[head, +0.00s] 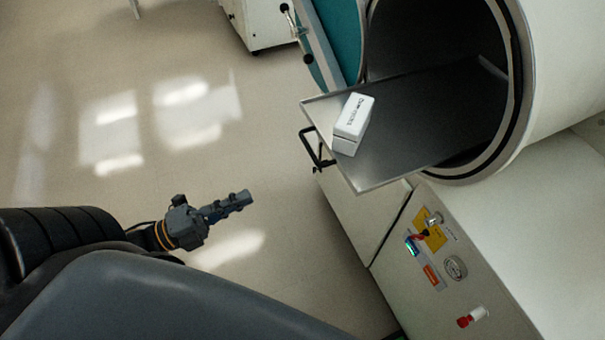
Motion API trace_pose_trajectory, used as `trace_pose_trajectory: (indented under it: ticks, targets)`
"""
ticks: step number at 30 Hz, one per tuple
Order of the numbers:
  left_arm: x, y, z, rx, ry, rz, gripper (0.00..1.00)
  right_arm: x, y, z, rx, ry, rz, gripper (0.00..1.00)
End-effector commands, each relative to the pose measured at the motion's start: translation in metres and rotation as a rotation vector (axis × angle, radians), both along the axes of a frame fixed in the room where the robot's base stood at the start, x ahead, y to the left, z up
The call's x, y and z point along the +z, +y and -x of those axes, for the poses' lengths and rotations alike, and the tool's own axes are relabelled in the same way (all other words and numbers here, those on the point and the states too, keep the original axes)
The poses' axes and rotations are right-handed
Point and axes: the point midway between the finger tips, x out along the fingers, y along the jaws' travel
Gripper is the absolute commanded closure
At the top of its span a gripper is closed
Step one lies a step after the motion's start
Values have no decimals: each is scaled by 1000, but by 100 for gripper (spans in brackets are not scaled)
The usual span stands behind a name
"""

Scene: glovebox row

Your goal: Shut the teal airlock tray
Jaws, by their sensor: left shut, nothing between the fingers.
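The airlock tray (428,125) is a flat grey metal tray that sticks out of the round airlock opening toward the left. A black handle (312,148) is on its outer left edge. A white box (353,124) with dark lettering lies on the tray near that edge. The airlock's teal door (339,35) stands swung open at the upper left of the opening. My left gripper (247,198) is shut and empty, over the floor to the lower left of the handle and apart from it. My right gripper is not in view.
The round airlock chamber (570,50) is white with a dark interior. Below it, a white cabinet carries a control panel (427,230) with a gauge and a red-ended valve (472,317). Another white cabinet (258,25) stands at the top. The floor to the left is clear.

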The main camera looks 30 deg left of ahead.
Motion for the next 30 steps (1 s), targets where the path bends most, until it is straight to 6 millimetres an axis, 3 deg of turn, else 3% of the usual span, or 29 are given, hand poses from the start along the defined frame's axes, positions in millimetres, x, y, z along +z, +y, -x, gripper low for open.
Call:
trace_pose_trajectory:
  ticks: [18,30]
  targets:
    - [23,-64,-84,-1,-6,2,100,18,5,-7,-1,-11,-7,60]
    - [25,-82,-107,-1,-2,0,100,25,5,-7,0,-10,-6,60]
